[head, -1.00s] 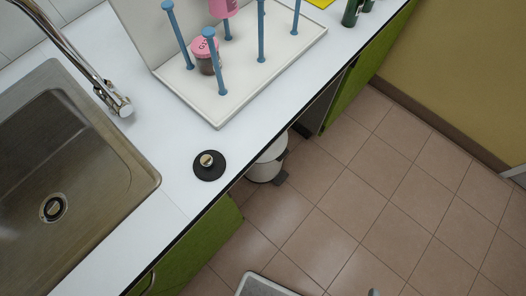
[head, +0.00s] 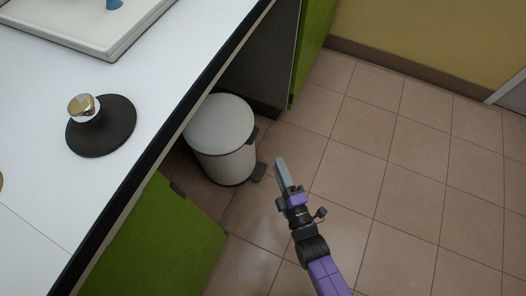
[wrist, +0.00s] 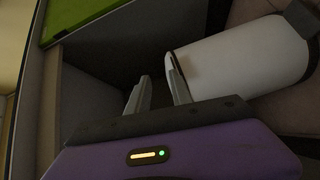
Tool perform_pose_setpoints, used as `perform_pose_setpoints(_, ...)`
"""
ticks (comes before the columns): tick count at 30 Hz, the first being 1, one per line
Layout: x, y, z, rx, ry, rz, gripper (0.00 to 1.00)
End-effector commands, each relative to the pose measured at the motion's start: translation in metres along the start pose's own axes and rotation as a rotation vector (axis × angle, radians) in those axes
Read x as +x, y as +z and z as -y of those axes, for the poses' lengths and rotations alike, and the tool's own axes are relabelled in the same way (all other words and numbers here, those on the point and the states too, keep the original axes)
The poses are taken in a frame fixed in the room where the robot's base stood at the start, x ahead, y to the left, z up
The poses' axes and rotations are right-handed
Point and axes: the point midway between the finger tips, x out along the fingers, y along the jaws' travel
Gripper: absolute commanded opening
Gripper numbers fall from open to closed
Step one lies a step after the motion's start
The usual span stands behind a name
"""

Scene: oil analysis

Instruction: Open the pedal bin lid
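A white pedal bin (head: 228,165) stands on the floor under the counter in the head view. Its lid (head: 219,121) is shut. A dark pedal (head: 259,172) sticks out low at its right side, and a dark piece sits at the lid's rim. My gripper (head: 281,161) is right of the bin in the head view, apart from it as far as I can tell. In the wrist view my gripper (wrist: 158,88) shows two separated fingers with nothing seen between them. The bin also shows in the wrist view (wrist: 245,60), beyond the right finger.
The white counter (head: 40,90) overhangs the bin, with a black disc (head: 103,137) on it. A green cabinet door (head: 160,240) is in front left of the bin, and another green panel (head: 311,45) behind. The tiled floor (head: 420,170) at right is clear.

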Motion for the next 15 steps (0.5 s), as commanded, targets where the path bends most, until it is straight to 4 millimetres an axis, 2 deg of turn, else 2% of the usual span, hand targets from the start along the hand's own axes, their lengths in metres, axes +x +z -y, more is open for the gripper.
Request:
perform_pose_setpoints(1, 0.017, -0.008, 0.019, -0.038, 0.008, -0.015, 0.26)
perform_pose_setpoints(3, 0.031, -0.016, 0.028, -0.085, 0.015, -0.027, 0.26)
perform_pose_setpoints(8, 0.049, -0.027, 0.035, -0.139, 0.022, -0.040, 0.26)
perform_pose_setpoints(15, 0.079, -0.029, 0.035, -0.145, 0.025, -0.041, 0.26)
